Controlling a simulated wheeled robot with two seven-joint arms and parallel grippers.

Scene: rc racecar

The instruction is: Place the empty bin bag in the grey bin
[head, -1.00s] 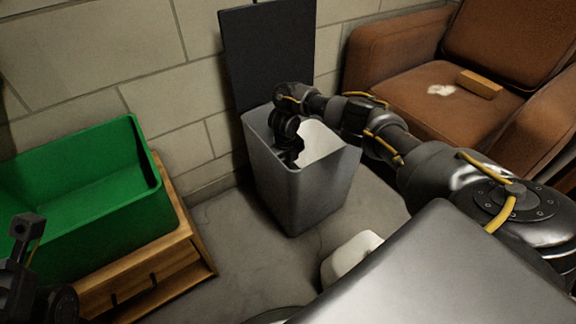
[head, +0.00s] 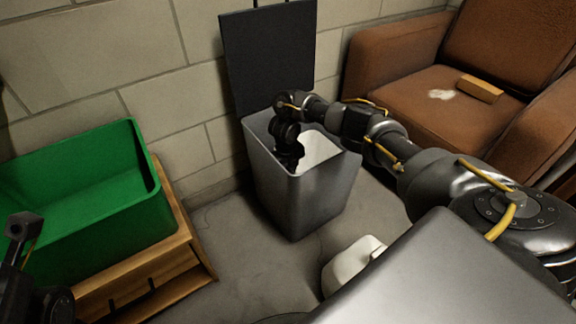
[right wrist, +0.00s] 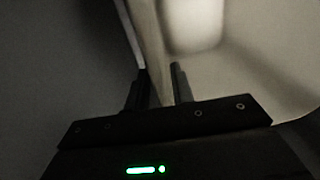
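The grey bin (head: 305,195) stands on the floor against the wall, with its dark lid (head: 268,55) up behind it. A pale bag-like surface (head: 318,150) shows inside the bin's opening. My right gripper (head: 290,160) points down into the bin, and its fingertips are partly hidden by the front rim. In the right wrist view, the two fingers (right wrist: 160,88) are a little apart with a pale strip (right wrist: 150,40) between them. Whether they grip it is unclear. Part of my left gripper (head: 22,228) shows at the lower left; its fingers are unclear.
A green crate (head: 140,205) rests on a wooden box (head: 185,255) at the left. A brown armchair (head: 420,90) with a tan block (head: 480,88) on its seat stands at the right. A white object (head: 352,260) lies on the floor in front of the bin.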

